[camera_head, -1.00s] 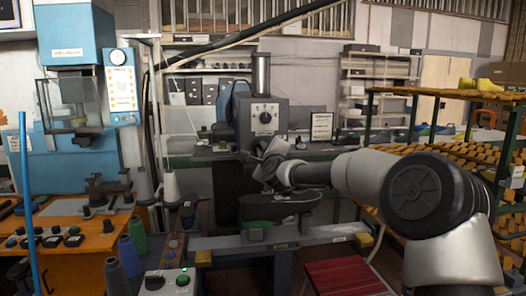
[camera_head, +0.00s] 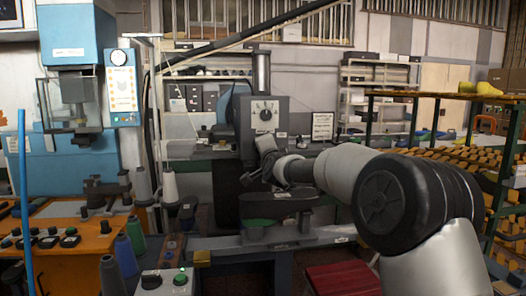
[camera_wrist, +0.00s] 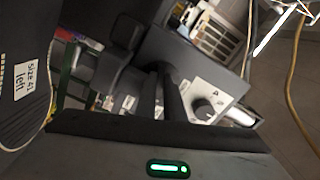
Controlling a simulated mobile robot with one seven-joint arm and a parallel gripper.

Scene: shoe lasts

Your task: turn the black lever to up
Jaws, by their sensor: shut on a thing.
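My gripper (camera_head: 262,160) is at the front of the grey machine (camera_head: 245,125), just below its white dial plate. In the wrist view my gripper (camera_wrist: 167,85) shows as two dark fingers close together, shut on a thin dark part that I take for the black lever. The lever itself is mostly hidden by the fingers, and its angle cannot be read. The dial plate (camera_wrist: 210,100) with a dark round knob is beside the fingers in the wrist view. It also shows in the head view (camera_head: 265,114).
A dark sole labelled "Size 41 left" (camera_wrist: 25,85) is close at the left of the wrist view. A control box (camera_head: 166,282) with a green button stands at the front. A red seat (camera_head: 340,278) is below my arm, and a shelf rack (camera_head: 440,97) stands at right.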

